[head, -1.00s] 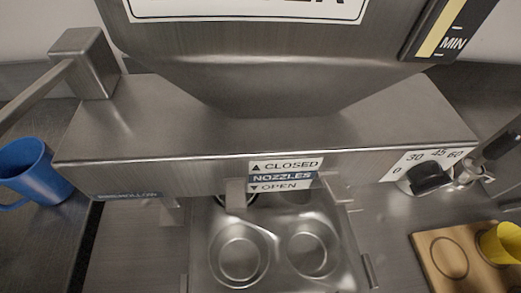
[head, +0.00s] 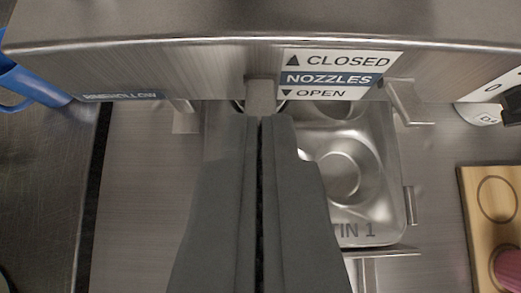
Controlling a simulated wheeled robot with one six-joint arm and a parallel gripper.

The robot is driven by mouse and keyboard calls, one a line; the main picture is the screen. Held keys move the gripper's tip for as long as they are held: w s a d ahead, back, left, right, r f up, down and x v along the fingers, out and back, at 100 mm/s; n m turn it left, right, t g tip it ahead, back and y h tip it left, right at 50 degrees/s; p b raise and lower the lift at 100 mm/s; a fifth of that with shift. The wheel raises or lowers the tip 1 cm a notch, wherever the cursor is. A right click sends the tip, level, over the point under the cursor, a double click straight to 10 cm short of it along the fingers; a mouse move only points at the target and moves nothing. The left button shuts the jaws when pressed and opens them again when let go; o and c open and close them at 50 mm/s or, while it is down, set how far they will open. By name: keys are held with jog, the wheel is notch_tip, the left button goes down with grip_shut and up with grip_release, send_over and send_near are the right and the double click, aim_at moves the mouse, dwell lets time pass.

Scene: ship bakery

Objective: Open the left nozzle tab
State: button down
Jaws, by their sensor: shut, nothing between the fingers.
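The left nozzle tab (head: 261,94) is a small grey metal tab on the front of the steel housing, just left of the nozzles label (head: 335,76). The label marks closed upward and open downward. My gripper (head: 265,120) is shut and empty, with its fingertips right at the lower end of the left tab. I cannot tell whether they touch it. The right nozzle tab (head: 408,104) sticks out right of the label. A metal tin (head: 392,185) with round cups stands below, its left part hidden behind my gripper.
A wooden board (head: 478,225) with round marks and a pink item (head: 509,268) lie at the right. A dial plate (head: 487,92) is at the right edge. The steel counter left of the tin is bare.

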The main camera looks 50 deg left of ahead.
aim_at(260, 101)
jog(key=shift+x, duration=2)
jog(key=shift+s+d+f+t+y, duration=0.2)
jog(key=shift+f+t+y, duration=0.1)
jog(key=shift+t+y, duration=0.25)
jog(key=shift+s+d+f+t+y, duration=0.1)
jog(key=shift+d+f+t+y, duration=0.2)
jog(key=shift+y, duration=0.35)
jog(key=shift+f, duration=0.2)
jog(key=shift+s+d+f, duration=0.15)
jog(key=shift+s+f, duration=0.05)
jog(key=shift+f, duration=0.25)
jog(key=shift+r, duration=0.1)
jog(key=shift+r, duration=0.75)
